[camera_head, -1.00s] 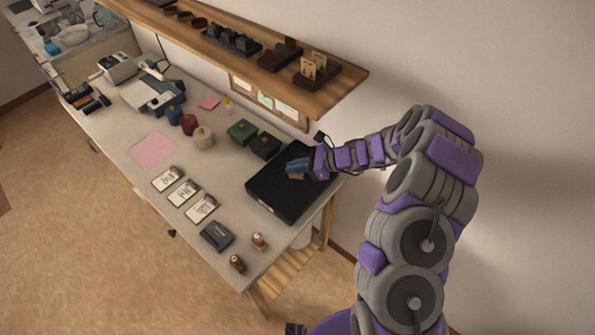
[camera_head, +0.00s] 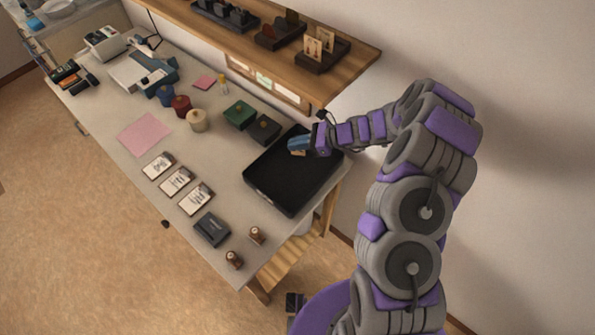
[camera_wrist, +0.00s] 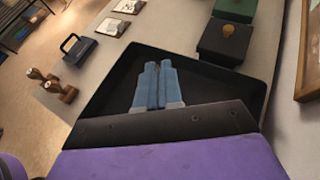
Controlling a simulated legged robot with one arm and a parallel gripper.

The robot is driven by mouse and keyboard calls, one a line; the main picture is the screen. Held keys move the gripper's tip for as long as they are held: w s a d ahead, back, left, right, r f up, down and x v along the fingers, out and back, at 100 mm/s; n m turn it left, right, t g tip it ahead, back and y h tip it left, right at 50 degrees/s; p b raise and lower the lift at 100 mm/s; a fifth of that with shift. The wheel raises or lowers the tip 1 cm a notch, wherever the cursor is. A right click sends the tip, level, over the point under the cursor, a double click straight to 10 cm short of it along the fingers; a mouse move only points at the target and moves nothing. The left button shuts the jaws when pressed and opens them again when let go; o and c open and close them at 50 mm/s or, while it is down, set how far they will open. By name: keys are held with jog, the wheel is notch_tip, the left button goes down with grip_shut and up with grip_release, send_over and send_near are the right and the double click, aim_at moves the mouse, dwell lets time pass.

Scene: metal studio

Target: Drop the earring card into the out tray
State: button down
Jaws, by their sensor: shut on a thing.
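The black out tray (camera_head: 280,185) lies at the right end of the desk. In the wrist view its dark floor (camera_wrist: 207,88) spreads around and beyond my fingers. My gripper (camera_head: 299,145), with blue fingers, is over the far part of the tray. It is shut on a small tan earring card (camera_head: 299,153), of which only a sliver shows under the fingers in the head view. In the wrist view my gripper (camera_wrist: 158,72) has its fingers close together, and the card is hidden. I cannot tell the exact height above the tray floor.
A black box (camera_head: 263,130) and a green box (camera_head: 239,114) stand just beyond the tray. A wooden shelf (camera_head: 345,68) with card stands overhangs the back. Stamps (camera_head: 256,235) and a dark ink pad (camera_head: 212,229) sit at the near side.

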jog(key=shift+d+f+b, duration=0.3)
jog(key=shift+d+f, duration=0.1)
jog(key=shift+f, duration=0.3)
jog(key=c, duration=1.4)
grip_release()
jog(key=shift+a, duration=0.25)
jog(key=shift+o, duration=0.9)
jog(key=shift+d+r, duration=0.1)
jog(key=s+d+r+p, duration=0.1)
jog(key=s+d+r, duration=0.1)
jog(key=s, duration=0.5)
jog(key=s+d+r+p, duration=0.2)
jog(key=s, duration=0.6)
jog(key=shift+s+d+r, duration=0.15)
jog(key=shift+d+r, duration=0.1)
jog(key=shift+r, duration=0.15)
